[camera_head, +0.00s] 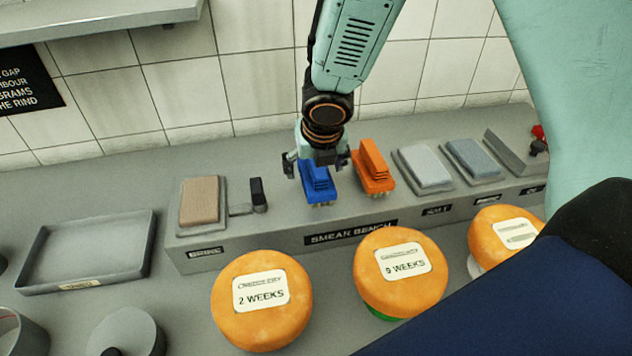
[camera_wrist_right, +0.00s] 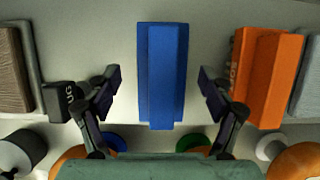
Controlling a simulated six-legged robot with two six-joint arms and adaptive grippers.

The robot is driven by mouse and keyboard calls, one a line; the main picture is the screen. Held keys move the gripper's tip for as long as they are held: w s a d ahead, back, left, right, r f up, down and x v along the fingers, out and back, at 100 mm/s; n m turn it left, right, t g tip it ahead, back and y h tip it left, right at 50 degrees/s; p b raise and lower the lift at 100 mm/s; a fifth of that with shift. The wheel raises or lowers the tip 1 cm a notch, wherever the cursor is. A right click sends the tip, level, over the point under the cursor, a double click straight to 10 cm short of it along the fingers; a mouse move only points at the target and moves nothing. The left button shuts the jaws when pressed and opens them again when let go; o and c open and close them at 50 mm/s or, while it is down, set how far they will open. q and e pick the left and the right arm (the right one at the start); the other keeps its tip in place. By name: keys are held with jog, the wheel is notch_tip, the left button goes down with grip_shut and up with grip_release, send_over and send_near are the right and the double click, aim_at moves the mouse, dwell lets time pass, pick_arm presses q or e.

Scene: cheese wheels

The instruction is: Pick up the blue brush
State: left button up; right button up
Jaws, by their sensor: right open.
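The blue brush (camera_head: 318,184) stands on the grey smear bench, bristles down, beside the orange brush (camera_head: 373,168). In the right wrist view the blue brush (camera_wrist_right: 162,75) lies between the spread fingers, with a gap on each side. My right gripper (camera_head: 318,160) is open, above and just behind the blue brush in the head view; its fingers also show in the wrist view (camera_wrist_right: 161,92). It holds nothing. My left gripper is not in view.
The smear bench (camera_head: 285,233) also carries a brown block (camera_head: 200,201), a small black-handled tool (camera_head: 258,195) and grey blocks (camera_head: 424,167). Cheese wheels (camera_head: 262,300) stand in front. A grey tray (camera_head: 88,252) sits at left. The tiled wall is behind.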

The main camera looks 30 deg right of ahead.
jog(key=shift+w+d+f, duration=0.15)
jog(key=shift+w+f, duration=0.05)
jog(key=shift+f, duration=0.35)
jog(key=shift+r, duration=0.1)
jog(key=shift+s, duration=0.15)
jog(key=shift+r, duration=0.1)
jog(key=shift+c, duration=0.4)
jog(key=c, duration=1.2)
jog(key=shift+c, duration=0.5)
